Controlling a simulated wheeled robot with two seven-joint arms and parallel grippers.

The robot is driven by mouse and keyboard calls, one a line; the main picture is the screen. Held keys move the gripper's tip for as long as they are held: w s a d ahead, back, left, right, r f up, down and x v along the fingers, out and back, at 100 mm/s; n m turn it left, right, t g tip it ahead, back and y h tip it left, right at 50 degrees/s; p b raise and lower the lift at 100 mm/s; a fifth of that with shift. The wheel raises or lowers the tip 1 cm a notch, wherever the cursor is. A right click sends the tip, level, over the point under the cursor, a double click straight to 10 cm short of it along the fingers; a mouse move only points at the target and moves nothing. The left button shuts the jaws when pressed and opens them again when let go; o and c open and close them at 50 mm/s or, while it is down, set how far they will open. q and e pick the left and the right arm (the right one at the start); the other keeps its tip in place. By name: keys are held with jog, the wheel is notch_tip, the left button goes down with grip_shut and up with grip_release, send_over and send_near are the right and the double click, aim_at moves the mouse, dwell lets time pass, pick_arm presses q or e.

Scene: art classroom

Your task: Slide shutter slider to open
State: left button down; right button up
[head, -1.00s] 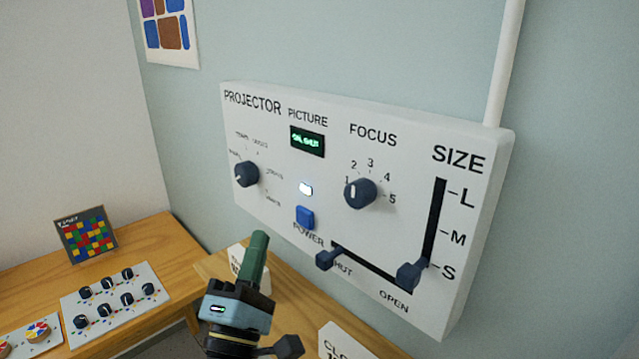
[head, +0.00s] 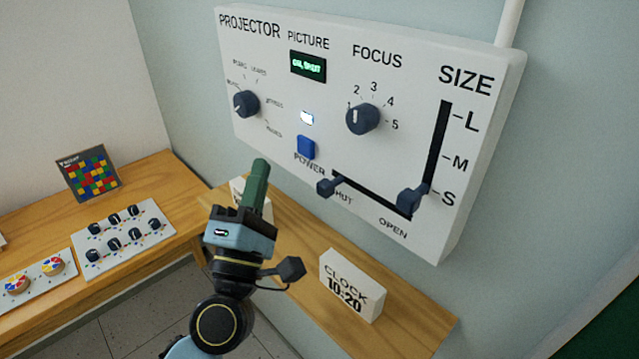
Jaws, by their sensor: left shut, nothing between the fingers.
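The shutter slider (head: 326,187) is a small dark knob at the left, SHUT end of a slanted black slot low on the white projector panel (head: 270,130). The slot runs down and right to the word OPEN. My left gripper (head: 259,166) has green fingers, closed together and empty, pointing up. In the picture it is left of the slider knob and apart from it, below the blue power button (head: 305,147). My right gripper is not in view.
The size slider (head: 411,198) sits at S, close to the shutter slot's OPEN end. Focus (head: 363,118) and another knob (head: 246,104) are higher. A clock block (head: 352,285) stands on the wooden shelf below. Control boards (head: 120,238) lie on the left desk.

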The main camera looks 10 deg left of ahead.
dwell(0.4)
pick_arm(q)
jog(key=c, duration=1.8)
grip_release()
jog(key=shift+f, duration=0.15)
jog(key=shift+o, duration=1.2)
jog(key=shift+s+f+n+h, duration=0.15)
jog(key=shift+f+n+h, duration=0.1)
jog(key=shift+n+h, duration=0.15)
jog(key=shift+o, duration=1.4)
jog(key=f+n+h, duration=0.1)
jog(key=s+f+n+g+h+b, duration=0.1)
jog(key=h, duration=0.1)
jog(key=s+n+g+h+b, duration=0.1)
jog(key=shift+s+d+f+h, duration=0.1)
jog(key=shift+d+f+h, duration=0.2)
jog(key=shift+f, duration=0.1)
jog(key=n+g+h+b, duration=0.2)
jog(key=n+g+h, duration=0.3)
jog(key=n+h, duration=0.15)
send_near(321, 193)
jog(key=shift+m, duration=0.25)
jog(key=p+x, duration=0.4)
jog(key=x, duration=0.7)
grip_shut()
